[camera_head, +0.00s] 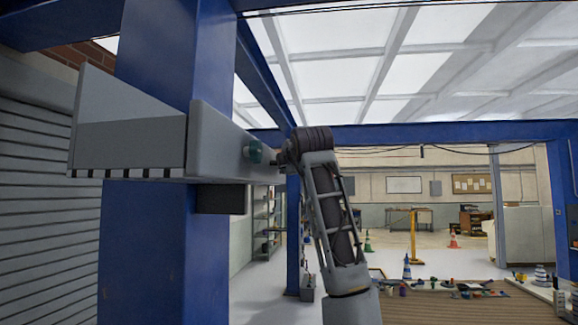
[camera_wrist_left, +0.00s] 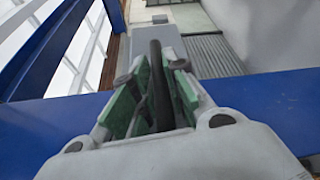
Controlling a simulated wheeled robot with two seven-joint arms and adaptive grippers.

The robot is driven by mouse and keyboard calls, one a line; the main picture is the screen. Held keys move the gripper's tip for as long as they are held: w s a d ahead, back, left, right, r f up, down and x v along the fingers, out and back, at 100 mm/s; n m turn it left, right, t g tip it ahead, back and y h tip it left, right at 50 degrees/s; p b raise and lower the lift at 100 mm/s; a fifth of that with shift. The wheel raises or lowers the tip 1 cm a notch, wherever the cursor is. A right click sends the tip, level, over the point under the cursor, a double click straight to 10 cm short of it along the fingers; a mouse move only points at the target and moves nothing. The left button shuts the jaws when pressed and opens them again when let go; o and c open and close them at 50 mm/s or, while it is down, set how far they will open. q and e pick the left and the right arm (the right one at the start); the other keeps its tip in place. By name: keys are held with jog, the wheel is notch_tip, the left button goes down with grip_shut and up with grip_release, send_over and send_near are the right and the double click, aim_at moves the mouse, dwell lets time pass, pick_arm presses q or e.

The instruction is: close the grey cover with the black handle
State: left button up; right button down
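A grey cover (camera_head: 130,148), a box-like shape with a slanted top and dark slots along its lower edge, stands out from a blue post at the left. A long grey side panel (camera_head: 215,140) runs from it toward my left gripper (camera_head: 255,152), of which a green part shows at the panel. In the left wrist view, a black handle (camera_wrist_left: 158,85) stands between the green-padded fingers of the left gripper (camera_wrist_left: 153,75). The pads are close on both sides, but firm contact cannot be made out. My right gripper is not in view.
The thick blue post (camera_head: 150,260) fills the left, with a grey roller shutter (camera_head: 45,200) beyond it. A dark block (camera_head: 220,199) sits under the panel. A table (camera_head: 455,310) with several small objects is at lower right. Open floor lies behind.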

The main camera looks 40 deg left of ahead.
pick_arm(q)
jog(key=shift+o, duration=0.4)
jog(key=shift+s+a, duration=0.1)
jog(key=f+v, duration=0.1)
jog(key=v, duration=1.1)
jog(key=shift+r, duration=0.4)
